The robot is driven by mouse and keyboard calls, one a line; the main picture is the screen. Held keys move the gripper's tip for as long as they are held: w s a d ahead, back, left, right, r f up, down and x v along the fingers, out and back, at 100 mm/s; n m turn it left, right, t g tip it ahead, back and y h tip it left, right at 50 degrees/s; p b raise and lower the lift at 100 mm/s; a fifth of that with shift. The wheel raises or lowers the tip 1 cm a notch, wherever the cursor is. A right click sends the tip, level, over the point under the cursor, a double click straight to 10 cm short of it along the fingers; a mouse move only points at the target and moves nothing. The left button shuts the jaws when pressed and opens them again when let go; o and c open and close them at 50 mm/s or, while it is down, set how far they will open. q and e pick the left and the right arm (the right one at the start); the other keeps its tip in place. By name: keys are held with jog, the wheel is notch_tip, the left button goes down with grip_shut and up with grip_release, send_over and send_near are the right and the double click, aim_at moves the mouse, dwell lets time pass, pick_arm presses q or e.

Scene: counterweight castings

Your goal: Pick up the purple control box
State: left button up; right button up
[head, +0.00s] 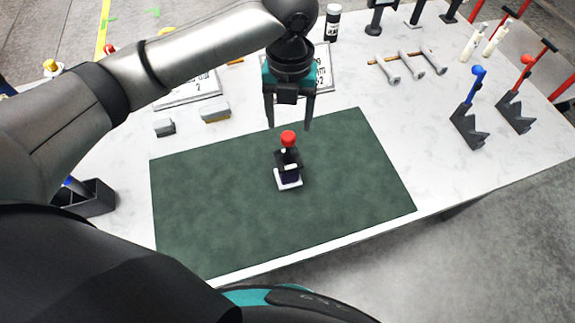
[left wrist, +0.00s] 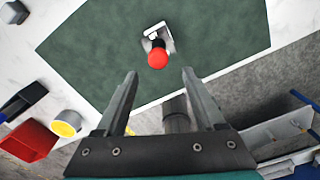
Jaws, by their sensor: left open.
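The control box (head: 290,177) stands upright near the middle of the green mat (head: 220,220). It has a dark, purplish body on a white base and a red ball knob (head: 288,138) on top. My left gripper (head: 288,127) points down with its fingers apart and empty, above and slightly behind the knob. In the left wrist view the red knob (left wrist: 158,59) shows just beyond the gap between the open fingers (left wrist: 160,74). The knob hides part of the box there, and its white base (left wrist: 169,43) shows behind it. My right gripper is not in view.
Two blocks (head: 215,112) (head: 164,127) lie behind the mat. A dark bin (head: 92,198) stands at the left. Metal pins (head: 410,65) and lever stands with blue (head: 470,118) and red (head: 515,108) knobs stand at the right. The mat around the box is clear.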

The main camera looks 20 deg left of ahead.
pick_arm(q)
send_over(288, 153)
notch_tip(288, 153, down, 6)
jog(key=shift+d+f, duration=0.15)
jog(key=shift+f, duration=0.1)
jog(key=shift+w+a+f, duration=0.1)
jog(key=shift+f, duration=1.2)
jog(key=shift+w+a+f, duration=0.1)
jog(key=shift+f, duration=1.2)
grip_shut()
jog(key=shift+r, duration=0.1)
